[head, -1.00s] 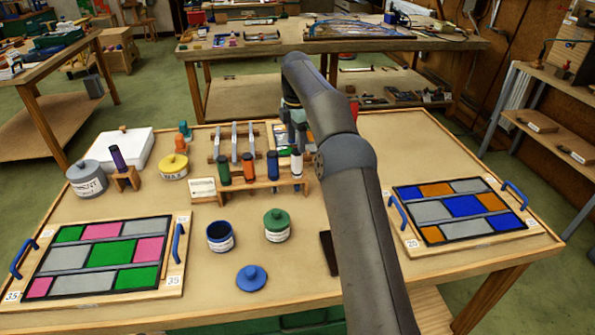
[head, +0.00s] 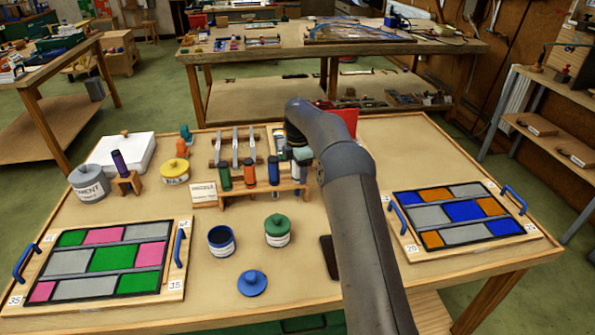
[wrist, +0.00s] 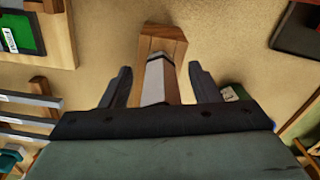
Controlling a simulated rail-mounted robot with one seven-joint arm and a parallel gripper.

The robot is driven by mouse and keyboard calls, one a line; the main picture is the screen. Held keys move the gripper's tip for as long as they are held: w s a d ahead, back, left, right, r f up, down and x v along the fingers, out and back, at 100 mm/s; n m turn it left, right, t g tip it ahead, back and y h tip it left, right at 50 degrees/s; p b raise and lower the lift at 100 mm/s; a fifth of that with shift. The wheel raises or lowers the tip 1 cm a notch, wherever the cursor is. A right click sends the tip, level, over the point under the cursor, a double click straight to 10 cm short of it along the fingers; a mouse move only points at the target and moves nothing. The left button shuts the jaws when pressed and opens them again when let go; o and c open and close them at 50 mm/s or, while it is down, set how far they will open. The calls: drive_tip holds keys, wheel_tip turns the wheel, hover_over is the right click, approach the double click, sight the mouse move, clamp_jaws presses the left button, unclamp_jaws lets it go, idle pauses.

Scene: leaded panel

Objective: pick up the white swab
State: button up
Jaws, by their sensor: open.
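The white swab (wrist: 153,85) shows in the wrist view as a pale shaft with a dark band near its end, at the wooden rack (wrist: 172,40). My gripper (wrist: 160,70) is open, with one finger on each side of the swab and visible gaps between. In the head view my gripper (head: 299,153) is at the right end of the rack and partly hides the swab. The green swab (head: 224,178), orange swab (head: 249,172) and blue swab (head: 273,171) stand to its left in the rack.
A blue pot (head: 221,241), a green-lidded pot (head: 278,231) and a blue lid (head: 252,283) stand in front of the rack. Coloured panels lie at the left (head: 68,262) and right (head: 462,212). Metal bars (head: 237,147) stand behind.

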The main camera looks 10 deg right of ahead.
drive_tip(key=shift+c, duration=0.4)
drive_tip(key=c, duration=1)
wheel_tip(320, 180, up, 10)
drive_tip(key=shift+r, duration=0.1)
